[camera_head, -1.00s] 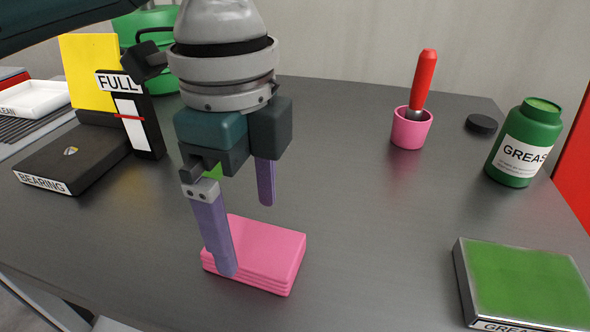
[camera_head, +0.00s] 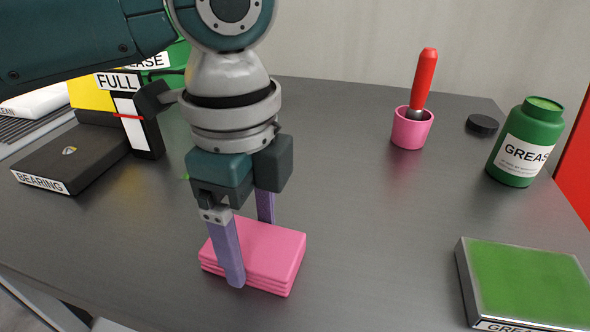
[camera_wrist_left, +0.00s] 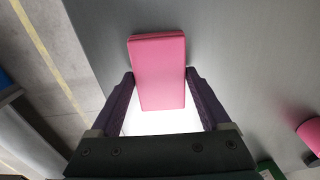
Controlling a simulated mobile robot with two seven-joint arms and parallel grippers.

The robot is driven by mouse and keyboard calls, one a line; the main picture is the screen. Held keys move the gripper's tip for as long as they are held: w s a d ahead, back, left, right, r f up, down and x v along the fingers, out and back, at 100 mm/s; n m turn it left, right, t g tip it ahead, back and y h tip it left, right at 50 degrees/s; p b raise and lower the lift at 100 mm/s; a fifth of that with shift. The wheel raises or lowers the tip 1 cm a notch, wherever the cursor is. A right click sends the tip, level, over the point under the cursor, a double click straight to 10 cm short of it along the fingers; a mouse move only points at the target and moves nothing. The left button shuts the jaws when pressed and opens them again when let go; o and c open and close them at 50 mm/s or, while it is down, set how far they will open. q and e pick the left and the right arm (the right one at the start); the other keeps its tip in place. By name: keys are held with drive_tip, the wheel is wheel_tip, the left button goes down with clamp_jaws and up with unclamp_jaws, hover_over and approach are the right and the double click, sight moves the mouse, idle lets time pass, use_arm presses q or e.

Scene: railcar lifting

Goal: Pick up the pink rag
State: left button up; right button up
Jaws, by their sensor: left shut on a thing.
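The pink rag (camera_head: 268,256) is a folded, layered rectangular stack lying on the dark table. My left gripper (camera_head: 250,252) reaches down over it and is shut on its left part, one purple finger on the near side and the other behind it. In the left wrist view the pink rag (camera_wrist_left: 160,72) lies between the two purple fingers (camera_wrist_left: 160,98) and extends beyond their tips. The rag still appears to rest on the table. My right gripper is not in view.
A pink cup (camera_head: 411,130) with a red-handled tool (camera_head: 424,80) stands at the back. A green grease jar (camera_head: 524,145) and a green-topped tray (camera_head: 530,285) are at right. A black bearing box (camera_head: 70,160) is at left. The table's middle is clear.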

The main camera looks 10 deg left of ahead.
sight(252, 242)
use_arm(q)
drive_tip(key=shift+c, duration=1.2)
drive_tip(key=shift+r, duration=0.1)
wheel_tip(252, 242, up, 20)
drive_tip(key=p, duration=0.4)
